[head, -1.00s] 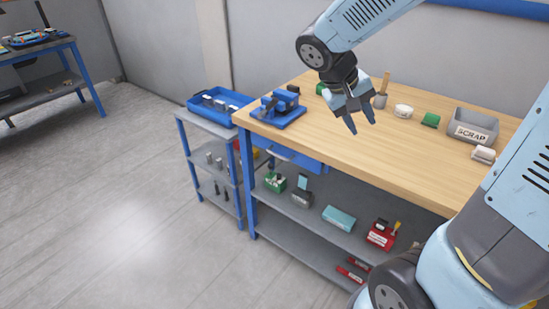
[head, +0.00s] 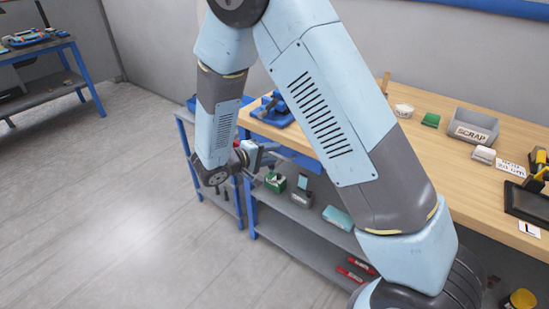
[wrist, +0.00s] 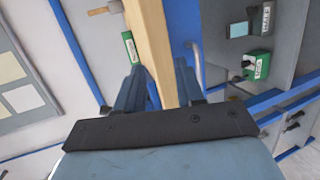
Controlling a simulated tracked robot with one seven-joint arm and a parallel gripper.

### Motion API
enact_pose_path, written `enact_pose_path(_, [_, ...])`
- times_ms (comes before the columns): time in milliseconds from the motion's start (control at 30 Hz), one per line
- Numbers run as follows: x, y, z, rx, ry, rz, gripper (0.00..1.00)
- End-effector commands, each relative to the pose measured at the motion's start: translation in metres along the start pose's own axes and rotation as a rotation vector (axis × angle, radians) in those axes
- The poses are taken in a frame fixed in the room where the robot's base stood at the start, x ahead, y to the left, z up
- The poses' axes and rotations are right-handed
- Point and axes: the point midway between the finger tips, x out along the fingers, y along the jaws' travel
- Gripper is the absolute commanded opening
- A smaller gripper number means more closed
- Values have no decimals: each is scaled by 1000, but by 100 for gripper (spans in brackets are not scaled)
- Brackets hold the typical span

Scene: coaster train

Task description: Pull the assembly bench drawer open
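The assembly bench (head: 470,165) has a wooden top and blue legs. Its blue drawer (head: 300,158) sits under the left part of the top and looks shut. In the wrist view the drawer front (wrist: 181,25) is a blue band beside the wooden edge, with a pale bar handle (wrist: 197,65) on it. My gripper (head: 260,150) is in front of the drawer, pointing at it. In the wrist view my gripper (wrist: 160,82) is open and empty. The handle lies just right of the right finger, not between the fingers. Contact cannot be told.
A lower shelf (head: 310,222) under the bench carries a green box (head: 275,182), a teal box (head: 337,218) and other items. A blue fixture (head: 275,110) sits on the bench top. The floor at left is clear.

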Motion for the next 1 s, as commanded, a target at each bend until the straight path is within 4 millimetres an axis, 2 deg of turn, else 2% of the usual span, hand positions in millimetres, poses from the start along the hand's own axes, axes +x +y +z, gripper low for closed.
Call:
enact_pose_path(33, [-6,-18,-8,-15,38,21,38])
enact_pose_path(200, [-23,-57,-27,-30,148,74,38])
enact_pose_path(300, [-28,-72,-33,-33,188,89,38])
enact_pose_path(467, [-30,-80,-38,-33,213,99,38])
enact_pose_path(667, [-8,-78,-42,-33,212,98,38])
enact_pose_path(1000, [51,-72,-55,-33,211,99,38])
